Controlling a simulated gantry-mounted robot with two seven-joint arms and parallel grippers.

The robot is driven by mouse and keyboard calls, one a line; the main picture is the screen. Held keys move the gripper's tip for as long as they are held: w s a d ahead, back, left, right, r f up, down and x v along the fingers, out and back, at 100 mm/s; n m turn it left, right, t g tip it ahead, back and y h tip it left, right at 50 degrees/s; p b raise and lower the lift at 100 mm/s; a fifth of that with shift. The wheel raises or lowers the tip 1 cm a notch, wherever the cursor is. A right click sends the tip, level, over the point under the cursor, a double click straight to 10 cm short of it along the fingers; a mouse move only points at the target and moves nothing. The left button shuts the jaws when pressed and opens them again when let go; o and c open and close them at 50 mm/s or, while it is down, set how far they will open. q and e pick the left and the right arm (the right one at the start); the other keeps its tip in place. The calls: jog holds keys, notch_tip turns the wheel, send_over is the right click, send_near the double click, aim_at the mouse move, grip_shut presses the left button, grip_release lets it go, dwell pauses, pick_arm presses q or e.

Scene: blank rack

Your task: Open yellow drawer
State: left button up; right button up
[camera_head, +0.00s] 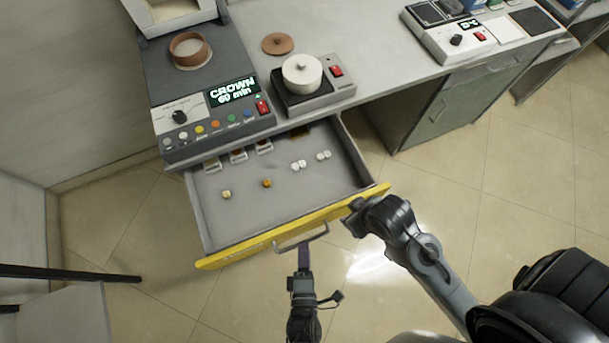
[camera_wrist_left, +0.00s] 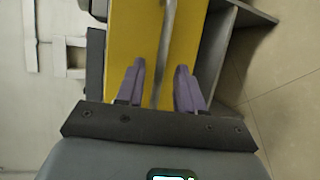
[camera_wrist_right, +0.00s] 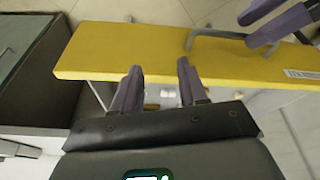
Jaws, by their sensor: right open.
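The yellow drawer (camera_head: 292,228) stands pulled out, with its yellow front and metal handle (camera_head: 301,240) facing the floor area. The yellow front also shows in the left wrist view (camera_wrist_left: 132,38) and the right wrist view (camera_wrist_right: 130,50). My left gripper (camera_head: 303,252) is at the handle. In the left wrist view its purple fingers (camera_wrist_left: 160,78) are apart, with the handle bar (camera_wrist_left: 167,45) between them and gaps on both sides. My right gripper (camera_head: 350,215) is at the right end of the drawer front. Its fingers (camera_wrist_right: 158,68) are spread, tips overlapping the panel's edge in view.
Inside the drawer (camera_head: 225,220) lie several small crown-like pieces and small trays. On the counter above stand a control unit (camera_head: 190,120), a white pot (camera_head: 302,74) on a heater and a scale-like device (camera_head: 460,40). A cabinet (camera_head: 440,105) stands right; tiled floor is open below.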

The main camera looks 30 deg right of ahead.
pick_arm(q)
jog(key=p+v, duration=0.1)
jog(key=v, duration=0.7)
jog(key=shift+s+a, duration=0.2)
jog(key=shift+s, duration=0.15)
jog(key=shift+w, duration=0.15)
